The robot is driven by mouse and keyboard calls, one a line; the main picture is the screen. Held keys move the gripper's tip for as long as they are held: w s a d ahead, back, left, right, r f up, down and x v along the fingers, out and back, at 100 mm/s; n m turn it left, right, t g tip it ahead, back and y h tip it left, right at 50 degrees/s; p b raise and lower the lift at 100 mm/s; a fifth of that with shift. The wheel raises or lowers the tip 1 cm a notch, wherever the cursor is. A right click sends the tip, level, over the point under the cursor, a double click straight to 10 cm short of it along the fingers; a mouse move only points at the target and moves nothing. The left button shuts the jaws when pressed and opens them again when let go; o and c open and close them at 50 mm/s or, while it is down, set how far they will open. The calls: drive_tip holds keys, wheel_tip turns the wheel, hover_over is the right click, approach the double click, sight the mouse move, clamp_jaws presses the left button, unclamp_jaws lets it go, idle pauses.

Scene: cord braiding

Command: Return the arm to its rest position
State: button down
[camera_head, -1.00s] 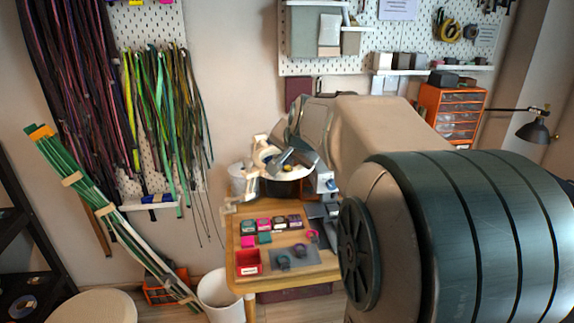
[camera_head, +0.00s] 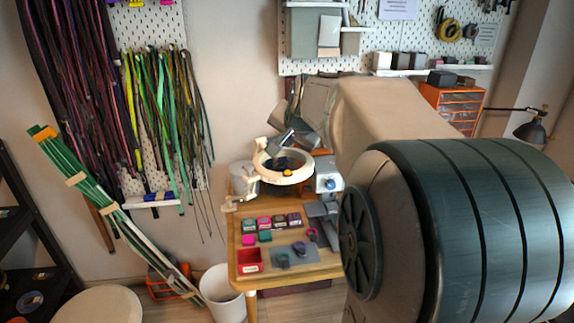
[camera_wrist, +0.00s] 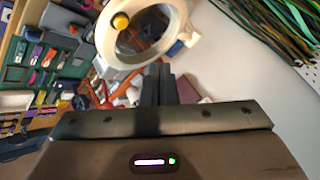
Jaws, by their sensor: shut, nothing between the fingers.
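My gripper (camera_head: 286,137) is above the round cream ring of the braiding stand (camera_head: 287,178) at the back of the wooden table, in the head view. In the wrist view my gripper's dark fingers (camera_wrist: 159,84) are together with nothing between them. My arm fills the right side of the head view.
The wooden table (camera_head: 240,282) holds a red tray (camera_head: 249,260), a grey mat (camera_head: 318,257) and several small coloured boxes. A white bin (camera_head: 222,291) stands at its left. Cords (camera_head: 168,120) hang on the left wall. An orange drawer unit (camera_head: 452,108) stands at the right.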

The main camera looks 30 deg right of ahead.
idle(0.5)
drive_tip(key=s+a+f+n+g, duration=0.1)
drive_tip(key=s+a+f+n, duration=0.2)
drive_tip(key=s, duration=0.5)
drive_tip(key=s+a+f+n+g+y, duration=0.1)
drive_tip(key=s+a+f+n+g, duration=0.1)
drive_tip(key=s+a+f+n, duration=0.2)
drive_tip(key=s+a+f+n+g, duration=0.2)
drive_tip(key=s+a+f+n, duration=0.2)
drive_tip(key=s+a+f, duration=0.3)
drive_tip(key=s+a, duration=0.1)
drive_tip(key=s, duration=0.4)
drive_tip(key=shift+s+a+f+y, duration=0.2)
drive_tip(key=shift+s+a+y, duration=0.05)
drive_tip(key=shift+s+y, duration=0.1)
